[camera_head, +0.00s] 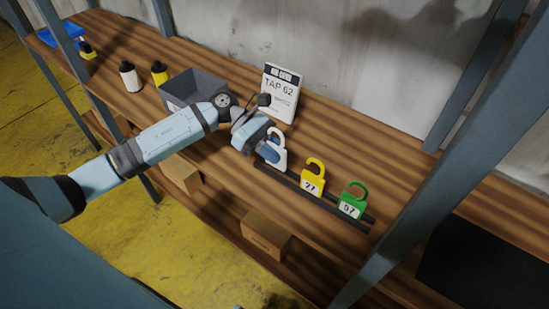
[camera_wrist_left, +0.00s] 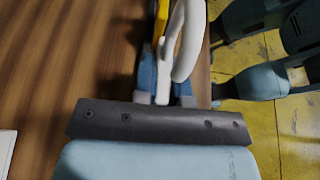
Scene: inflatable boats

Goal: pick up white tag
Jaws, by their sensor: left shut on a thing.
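The white tag (camera_head: 275,150) is padlock-shaped with a hooped top. It is upright at the left end of a dark rail on the wooden shelf in the head view. My left gripper (camera_head: 262,150) is shut on the white tag. In the left wrist view the white tag (camera_wrist_left: 182,45) rises between the fingertips of my left gripper (camera_wrist_left: 165,90). I cannot tell whether the tag still touches the rail. My right gripper is not in view.
A yellow tag (camera_head: 312,180) and a green tag (camera_head: 350,203) stand on the rail (camera_head: 335,214) to the right. A white "TAP 62" box (camera_head: 281,92) stands behind. A grey bin (camera_head: 190,88) and bottles are at the left. Metal posts (camera_head: 440,140) frame the shelf.

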